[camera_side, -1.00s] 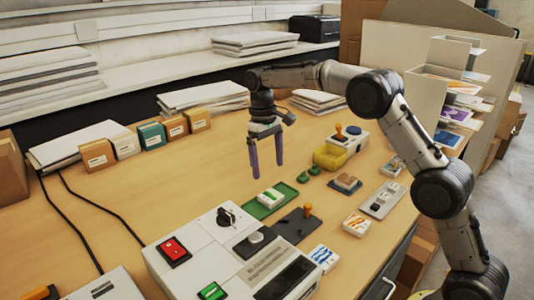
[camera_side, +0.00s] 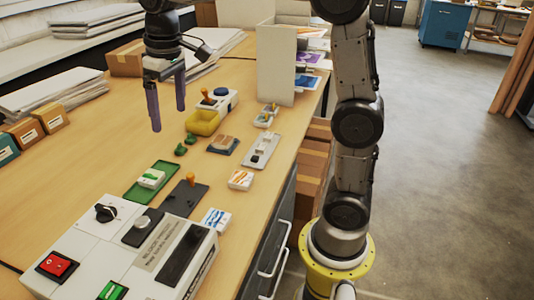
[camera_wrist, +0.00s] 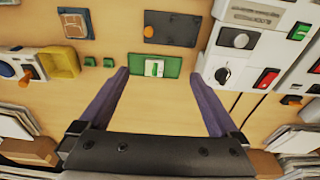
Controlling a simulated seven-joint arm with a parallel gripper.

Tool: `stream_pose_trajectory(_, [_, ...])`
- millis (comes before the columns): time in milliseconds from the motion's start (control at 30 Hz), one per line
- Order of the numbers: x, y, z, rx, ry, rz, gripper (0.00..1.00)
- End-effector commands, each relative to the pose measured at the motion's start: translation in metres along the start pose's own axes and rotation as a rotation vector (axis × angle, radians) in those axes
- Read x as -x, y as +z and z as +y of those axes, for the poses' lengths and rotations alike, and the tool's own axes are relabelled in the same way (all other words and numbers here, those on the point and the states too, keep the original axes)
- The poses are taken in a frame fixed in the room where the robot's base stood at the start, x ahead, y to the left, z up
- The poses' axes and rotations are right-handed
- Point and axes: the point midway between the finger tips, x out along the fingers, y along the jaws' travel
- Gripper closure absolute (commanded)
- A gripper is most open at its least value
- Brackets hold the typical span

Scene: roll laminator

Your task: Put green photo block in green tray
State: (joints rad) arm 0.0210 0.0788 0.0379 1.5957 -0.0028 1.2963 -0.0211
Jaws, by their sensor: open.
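The green photo block (camera_side: 151,178), white with a green picture on top, lies in the green tray (camera_side: 134,197). In the wrist view the block (camera_wrist: 154,68) sits near the middle of the tray (camera_wrist: 173,72), lying flat within its rim. My gripper (camera_side: 168,119) is open and empty, with its purple fingers pointing down above the table behind the tray. In the wrist view the gripper's fingers (camera_wrist: 160,66) frame the tray from either side, with nothing between them. A clear gap shows between the fingertips and the block.
The laminator (camera_side: 120,245) stands in front of the tray. A dark plate with an orange knob (camera_side: 188,190) lies to its right. Bare table lies left of the tray.

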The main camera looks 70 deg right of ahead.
Motion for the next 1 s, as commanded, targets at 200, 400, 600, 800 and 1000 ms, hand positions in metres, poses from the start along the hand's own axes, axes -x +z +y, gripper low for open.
stream_pose_trajectory(200, [0.017, 0.091, -0.005, 0.0, 0.0, 0.14, 0.02])
stream_pose_trajectory(400, [0.003, 0.167, -0.007, -0.001, -0.002, 0.26, 0.02])
stream_pose_trajectory(600, [-0.022, 0.214, -0.009, -0.002, -0.005, 0.339, 0.02])
stream_pose_trajectory(800, [-0.032, 0.228, -0.009, -0.002, -0.006, 0.36, 0.02])
stream_pose_trajectory(1000, [-0.032, 0.227, -0.009, -0.002, -0.005, 0.36, 0.02])
